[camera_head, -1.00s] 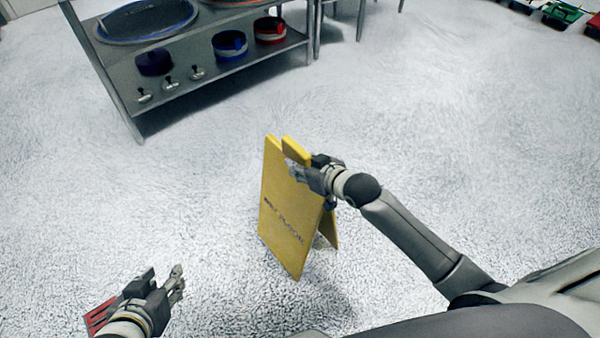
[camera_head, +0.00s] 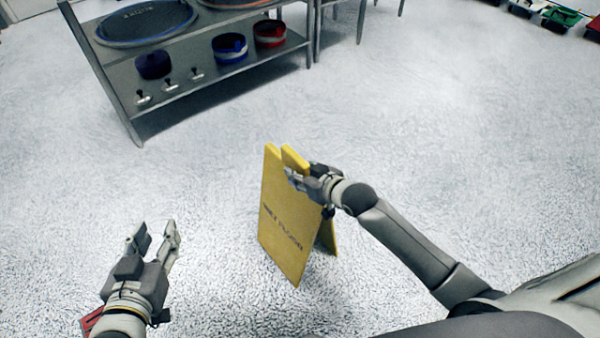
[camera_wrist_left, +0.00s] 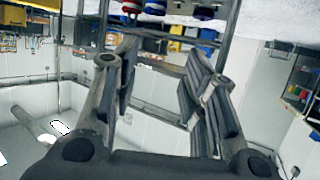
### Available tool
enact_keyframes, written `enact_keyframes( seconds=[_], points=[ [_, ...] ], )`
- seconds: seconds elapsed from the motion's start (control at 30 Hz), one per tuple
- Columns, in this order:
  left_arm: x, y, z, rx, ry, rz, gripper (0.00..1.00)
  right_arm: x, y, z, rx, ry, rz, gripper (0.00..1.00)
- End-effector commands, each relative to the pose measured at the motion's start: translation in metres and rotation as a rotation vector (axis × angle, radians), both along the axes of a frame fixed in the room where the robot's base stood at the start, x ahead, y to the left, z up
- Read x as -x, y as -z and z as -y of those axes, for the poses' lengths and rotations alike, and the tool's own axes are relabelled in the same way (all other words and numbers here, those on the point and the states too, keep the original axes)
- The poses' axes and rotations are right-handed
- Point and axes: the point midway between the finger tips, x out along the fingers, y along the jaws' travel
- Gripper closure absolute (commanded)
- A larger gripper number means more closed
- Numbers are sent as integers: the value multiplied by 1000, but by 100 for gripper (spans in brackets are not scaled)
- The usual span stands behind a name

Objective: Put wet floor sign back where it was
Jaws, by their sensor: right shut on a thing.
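The yellow wet floor sign (camera_head: 283,222) stands upright as an A-frame in the middle of the head view, its two panels spread at the bottom. Dark lettering shows on its front panel. My right gripper (camera_head: 298,178) is shut on the sign's upper right edge, near the top. I cannot tell whether the sign's feet touch the floor. My left gripper (camera_head: 155,238) is at the lower left, apart from the sign, with its fingers spread and nothing between them. Its open fingers also show in the left wrist view (camera_wrist_left: 160,85).
A metal table (camera_head: 205,78) with a lower shelf stands at the back left, holding blue and red containers and small scoops. A red object (camera_head: 90,320) is partly hidden by my left arm. The white floor (camera_head: 430,130) around the sign is largely clear.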

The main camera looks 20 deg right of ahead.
Motion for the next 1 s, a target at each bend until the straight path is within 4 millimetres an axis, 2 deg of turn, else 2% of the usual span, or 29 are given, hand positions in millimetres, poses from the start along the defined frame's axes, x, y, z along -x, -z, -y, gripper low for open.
enact_keyframes(
  seconds=[0.03, 0.2, 0.6, 0.77, 1.0],
  points=[
    [0, 0, 0, 1, 0, 3, 60, 0, 1, 0, 0, 0, -1, 69],
    [0, 0, 0, 0, 0, 2, 60, 0, 1, 0, 0, 0, -1, 50],
    [1, 0, 0, -2, 0, -10, 60, 2, -2, 1, 1, 0, -2, 50],
    [13, 19, -6, -28, -8, -121, 60, 12, -9, 5, 1, 1, -2, 50],
    [42, 50, -19, -78, -24, -335, 60, 35, -21, 13, 1, 1, -3, 50]
  ],
)
